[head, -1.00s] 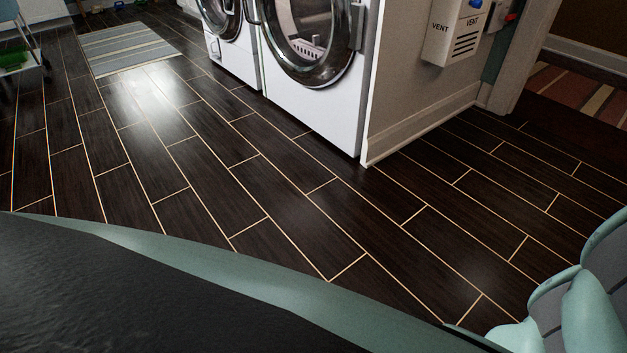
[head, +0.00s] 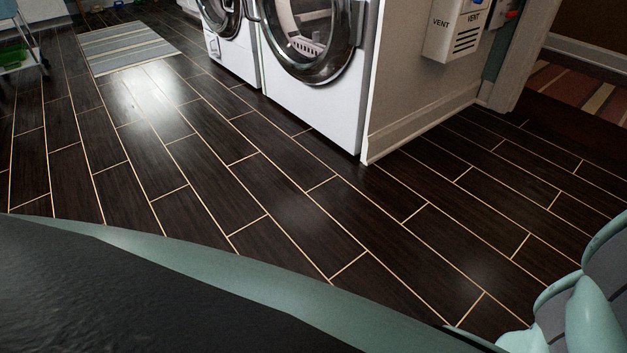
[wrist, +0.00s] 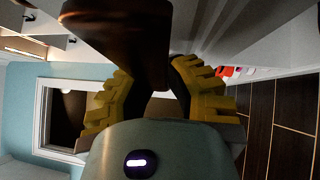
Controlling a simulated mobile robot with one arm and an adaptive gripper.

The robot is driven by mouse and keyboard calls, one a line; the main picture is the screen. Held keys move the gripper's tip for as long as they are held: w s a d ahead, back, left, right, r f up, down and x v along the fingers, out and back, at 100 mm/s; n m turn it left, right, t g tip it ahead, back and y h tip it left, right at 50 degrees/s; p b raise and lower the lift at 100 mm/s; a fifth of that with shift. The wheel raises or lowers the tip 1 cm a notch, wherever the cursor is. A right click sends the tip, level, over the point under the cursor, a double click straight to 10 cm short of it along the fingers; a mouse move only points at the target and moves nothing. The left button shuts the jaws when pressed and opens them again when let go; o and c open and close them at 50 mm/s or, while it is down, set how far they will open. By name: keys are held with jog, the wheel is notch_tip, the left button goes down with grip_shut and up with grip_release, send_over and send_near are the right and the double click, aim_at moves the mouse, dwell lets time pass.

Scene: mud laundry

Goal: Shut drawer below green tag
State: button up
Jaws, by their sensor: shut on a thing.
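My gripper (wrist: 152,82) shows in the wrist view with its ridged yellow fingers on either side of a dark brown piece (wrist: 125,40). The fingers are shut on this piece, which runs from the top edge down between them. It is close and blurred, and I cannot tell whether it belongs to a drawer. No green tag and no clear drawer front show in either view. The gripper is not in the head view.
In the head view two white front-loading machines, the nearer one (head: 312,105), stand against a wall end with a vent box (head: 455,32). A striped mat (head: 126,47) lies at the back left. The dark plank floor (head: 290,205) between is clear.

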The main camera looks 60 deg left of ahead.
grip_shut()
jog(key=shift+f, duration=0.1)
jog(key=d, duration=0.4)
jog(key=shift+w+d, duration=0.1)
jog(key=shift+w, duration=0.05)
jog(key=shift+f, duration=0.1)
jog(key=shift+o, duration=1)
grip_release()
jog(key=o, duration=0.4)
jog(key=shift+d, duration=0.25)
jog(key=shift+a, duration=0.1)
